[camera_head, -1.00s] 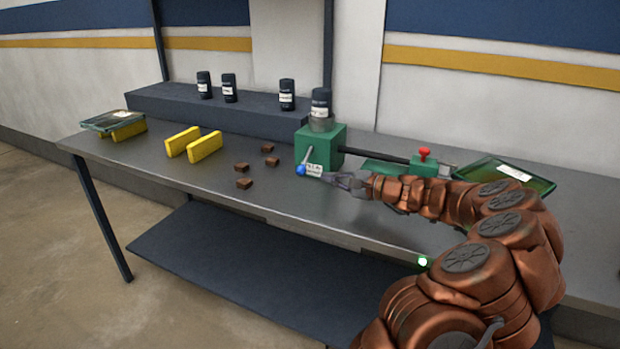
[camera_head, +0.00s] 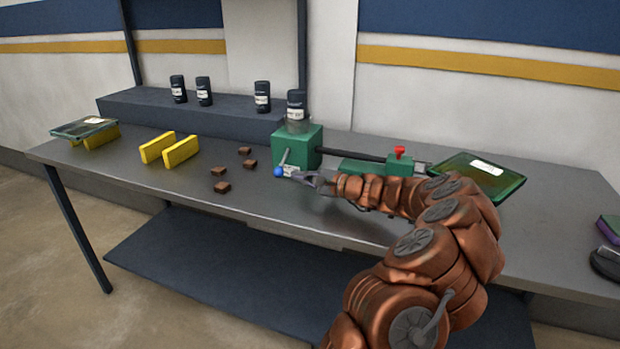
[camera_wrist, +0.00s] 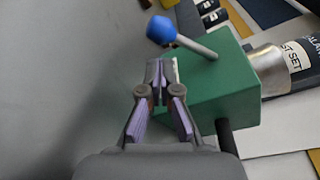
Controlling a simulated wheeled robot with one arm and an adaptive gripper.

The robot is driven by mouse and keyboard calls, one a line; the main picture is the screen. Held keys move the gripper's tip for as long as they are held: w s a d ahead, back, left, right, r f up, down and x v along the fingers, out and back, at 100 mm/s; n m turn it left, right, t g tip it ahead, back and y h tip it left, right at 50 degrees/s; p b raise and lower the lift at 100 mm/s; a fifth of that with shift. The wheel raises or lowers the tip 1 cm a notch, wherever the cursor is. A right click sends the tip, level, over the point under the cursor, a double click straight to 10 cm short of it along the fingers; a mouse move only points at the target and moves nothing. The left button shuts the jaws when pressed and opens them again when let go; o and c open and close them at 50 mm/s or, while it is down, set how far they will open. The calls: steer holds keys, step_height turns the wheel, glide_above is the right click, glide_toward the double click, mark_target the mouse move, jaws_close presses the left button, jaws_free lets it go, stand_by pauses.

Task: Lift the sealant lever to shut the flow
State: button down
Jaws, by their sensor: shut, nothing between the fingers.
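The sealant lever is a thin grey rod with a blue ball (camera_head: 278,171) at its end, on the front of a green block (camera_head: 312,143). In the head view the rod slopes down to the ball. In the wrist view the blue ball (camera_wrist: 161,30) and rod (camera_wrist: 196,47) lie just beyond my fingertips. My gripper (camera_head: 299,176) is at the front of the block, close to the lever; contact cannot be told. In the wrist view my gripper (camera_wrist: 159,68) has its fingertips together with nothing between them. A dark bottle with a white label (camera_head: 296,104) stands on the block.
A dark rod (camera_head: 350,153) runs from the block to a green piece with a red knob (camera_head: 399,151). A green tray (camera_head: 480,180) lies to the right. Brown pieces (camera_head: 220,171) and yellow blocks (camera_head: 181,151) lie left. The table's front left (camera_head: 150,185) is clear.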

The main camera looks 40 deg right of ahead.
mark_target(283, 162)
steer(key=shift+x, duration=2.1)
steer(key=shift+a+r+p, duration=0.1)
steer(key=shift+r+p, duration=0.05)
steer(key=shift+p, duration=0.15)
